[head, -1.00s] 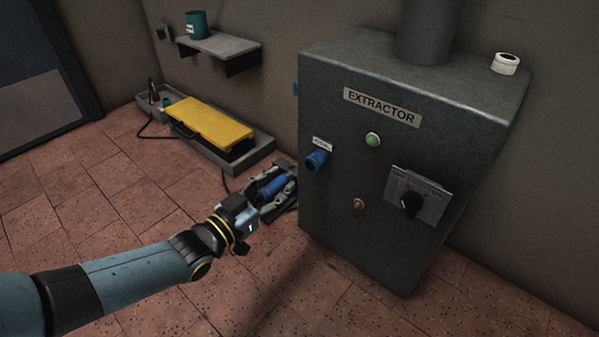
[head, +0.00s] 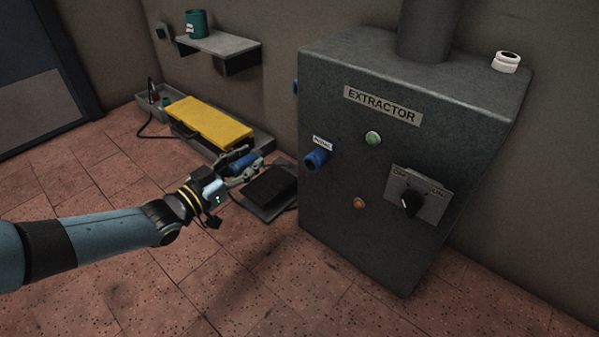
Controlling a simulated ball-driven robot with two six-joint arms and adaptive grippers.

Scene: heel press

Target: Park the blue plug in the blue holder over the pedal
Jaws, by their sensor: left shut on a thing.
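My left gripper (head: 243,166) is shut on the blue plug (head: 244,162), held in the air between the yellow-topped case and the cabinet. The fingers hide part of the plug. A black pedal (head: 270,190) lies on the floor just right of the gripper, at the cabinet's left foot. A blue round fitting (head: 316,158) under a small white label sticks out of the cabinet front, to the right of the plug and apart from it. I cannot tell for sure which is the holder. My right gripper is not seen.
The dark extractor cabinet (head: 390,245) has a green lamp (head: 373,138), an orange lamp (head: 359,203) and a rotary switch (head: 411,201). The yellow-topped case (head: 212,120) lies in a low tray by the wall. A wall shelf (head: 217,43) carries a teal pot. The front floor is clear.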

